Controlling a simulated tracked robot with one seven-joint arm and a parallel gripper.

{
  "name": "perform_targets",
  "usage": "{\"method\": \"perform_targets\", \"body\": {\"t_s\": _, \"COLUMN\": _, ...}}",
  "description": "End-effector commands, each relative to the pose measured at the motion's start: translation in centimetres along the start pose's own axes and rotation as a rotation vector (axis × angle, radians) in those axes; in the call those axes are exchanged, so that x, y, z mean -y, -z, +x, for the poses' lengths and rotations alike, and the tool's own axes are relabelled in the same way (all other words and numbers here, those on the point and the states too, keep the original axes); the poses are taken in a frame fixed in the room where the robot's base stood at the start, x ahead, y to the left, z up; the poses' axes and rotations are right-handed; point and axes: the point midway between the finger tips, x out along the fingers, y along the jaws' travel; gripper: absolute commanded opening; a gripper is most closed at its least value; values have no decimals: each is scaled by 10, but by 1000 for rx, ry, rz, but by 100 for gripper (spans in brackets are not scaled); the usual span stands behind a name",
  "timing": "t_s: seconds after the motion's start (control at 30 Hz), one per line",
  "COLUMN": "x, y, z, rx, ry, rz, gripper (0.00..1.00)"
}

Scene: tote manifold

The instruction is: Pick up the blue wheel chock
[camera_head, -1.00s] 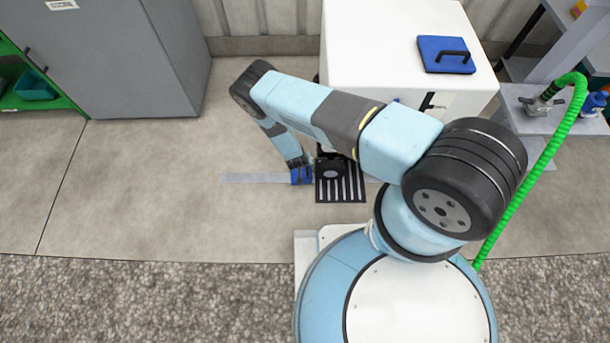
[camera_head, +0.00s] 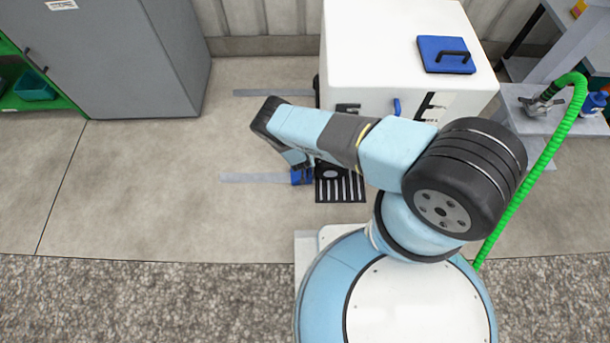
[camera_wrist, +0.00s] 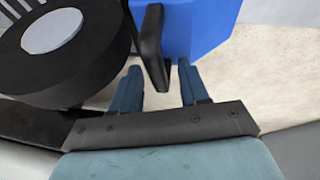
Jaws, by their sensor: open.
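The blue wheel chock (camera_head: 301,176) sits on the floor just left of a black slotted grate, at the foot of the white tote unit. In the wrist view the blue chock (camera_wrist: 205,28) fills the upper middle, with its black handle (camera_wrist: 150,42) reaching down from it. My gripper (camera_wrist: 158,70) is open, its two blue fingers apart on either side of the handle's lower end. Whether the fingers touch the handle cannot be told. In the head view my arm hides most of the gripper.
A black caster wheel (camera_wrist: 75,52) is close on the left in the wrist view. The black grate (camera_head: 342,188) and white tote unit (camera_head: 350,45) stand right of the chock.

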Motion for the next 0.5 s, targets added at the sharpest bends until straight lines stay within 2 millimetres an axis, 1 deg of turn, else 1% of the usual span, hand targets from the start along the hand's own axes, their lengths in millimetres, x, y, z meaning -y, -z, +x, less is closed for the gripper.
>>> {"method": "perform_targets", "body": {"t_s": 0.1, "x": 1, "y": 0, "z": 4, "rx": -1, "ry": 1, "rz": -1, "gripper": 44}}
{"method": "perform_targets", "body": {"t_s": 0.33, "x": 0, "y": 0, "z": 5, "rx": 0, "ry": 1, "rz": 2, "gripper": 44}}
{"method": "perform_targets", "body": {"t_s": 0.37, "x": 0, "y": 0, "z": 5, "rx": 0, "ry": 1, "rz": 1, "gripper": 42}}
{"method": "perform_targets", "body": {"t_s": 0.5, "x": 0, "y": 0, "z": 5, "rx": 0, "ry": 1, "rz": 1, "gripper": 29}}
